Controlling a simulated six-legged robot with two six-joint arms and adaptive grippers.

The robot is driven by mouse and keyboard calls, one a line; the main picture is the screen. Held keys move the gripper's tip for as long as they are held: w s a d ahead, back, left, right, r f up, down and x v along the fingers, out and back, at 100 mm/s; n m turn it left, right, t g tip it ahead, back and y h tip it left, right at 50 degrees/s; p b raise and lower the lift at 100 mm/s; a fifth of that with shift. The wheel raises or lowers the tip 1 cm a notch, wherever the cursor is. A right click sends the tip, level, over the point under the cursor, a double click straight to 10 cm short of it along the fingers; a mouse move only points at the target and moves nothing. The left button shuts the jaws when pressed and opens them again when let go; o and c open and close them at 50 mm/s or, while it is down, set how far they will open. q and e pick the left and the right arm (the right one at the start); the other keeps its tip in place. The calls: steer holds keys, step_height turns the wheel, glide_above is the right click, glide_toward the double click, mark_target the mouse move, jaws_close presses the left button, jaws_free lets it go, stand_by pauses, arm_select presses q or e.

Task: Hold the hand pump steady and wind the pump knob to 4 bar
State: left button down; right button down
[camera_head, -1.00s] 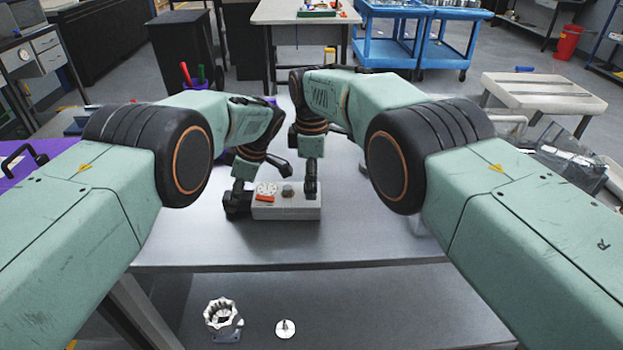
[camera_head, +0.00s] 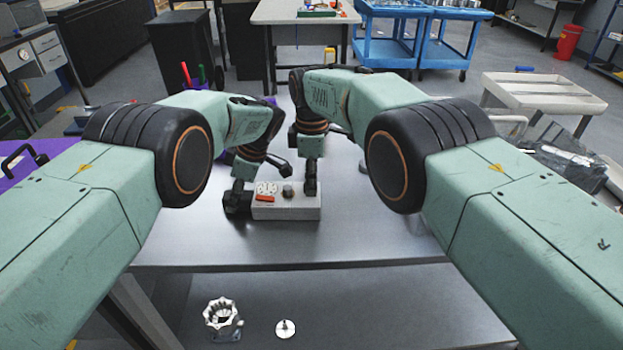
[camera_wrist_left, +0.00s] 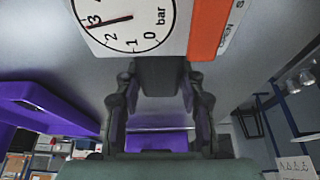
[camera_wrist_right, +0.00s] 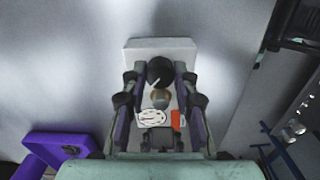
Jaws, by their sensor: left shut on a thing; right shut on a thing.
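The hand pump (camera_head: 293,213) is a pale grey box on the metal table. Its top carries a round gauge (camera_head: 267,188), an orange label (camera_head: 264,199) and a small dome (camera_head: 288,191). My left gripper (camera_head: 238,203) is shut on the pump's left end, beside the gauge. The left wrist view shows the gauge (camera_wrist_left: 125,28) close up, its needle near the 3. My right gripper (camera_head: 310,190) is above the pump's right end. In the right wrist view its fingers (camera_wrist_right: 160,80) are shut around the black knob (camera_wrist_right: 160,70), which shows a pale mark.
The metal table (camera_head: 350,240) is clear in front of the pump. A lower shelf holds a silver toothed part (camera_head: 222,318) and a small white disc with a stem (camera_head: 285,328). A purple surface (camera_head: 50,170) lies at the left.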

steer(key=shift+m, duration=0.3)
steer(key=m, duration=0.5)
steer(key=shift+s+a+m, duration=0.1)
steer(key=shift+m, duration=2.4)
steer(key=c, duration=1)
jaws_free()
